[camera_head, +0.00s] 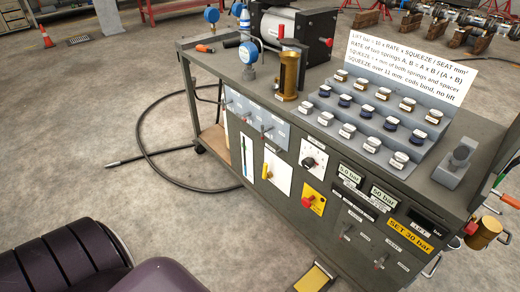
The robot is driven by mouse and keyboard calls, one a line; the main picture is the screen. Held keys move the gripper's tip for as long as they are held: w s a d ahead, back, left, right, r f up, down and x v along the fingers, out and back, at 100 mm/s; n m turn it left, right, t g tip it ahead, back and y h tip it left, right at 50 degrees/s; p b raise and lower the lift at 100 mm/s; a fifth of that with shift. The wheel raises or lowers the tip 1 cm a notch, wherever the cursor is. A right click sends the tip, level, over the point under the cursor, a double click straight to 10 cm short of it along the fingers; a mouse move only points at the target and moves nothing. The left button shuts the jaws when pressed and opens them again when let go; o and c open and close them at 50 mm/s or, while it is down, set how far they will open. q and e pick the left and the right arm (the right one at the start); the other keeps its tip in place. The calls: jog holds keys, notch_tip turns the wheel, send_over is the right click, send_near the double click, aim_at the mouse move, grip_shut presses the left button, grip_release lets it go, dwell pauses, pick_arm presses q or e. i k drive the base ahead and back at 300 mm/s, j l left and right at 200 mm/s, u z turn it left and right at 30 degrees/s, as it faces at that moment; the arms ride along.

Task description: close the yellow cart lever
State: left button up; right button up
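The yellow lever (266,172) sits on a white plate on the front face of the grey-green cart (292,222). It is small in the picture and looks roughly upright, leaning slightly. I cannot tell from this view whether its position is open or closed. Neither of my grippers is in view, and nothing touches the lever.
Beside the lever are a gauge strip (247,158), a black knob (309,162) and a red button on a yellow plate (312,200). A yellow-edged pedal (316,279) is low in front. A black hose (150,150) lies on open floor to the left.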

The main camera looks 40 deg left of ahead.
aim_at(265, 176)
jog(key=k+j+u, duration=0.15)
jog(key=u, duration=0.95)
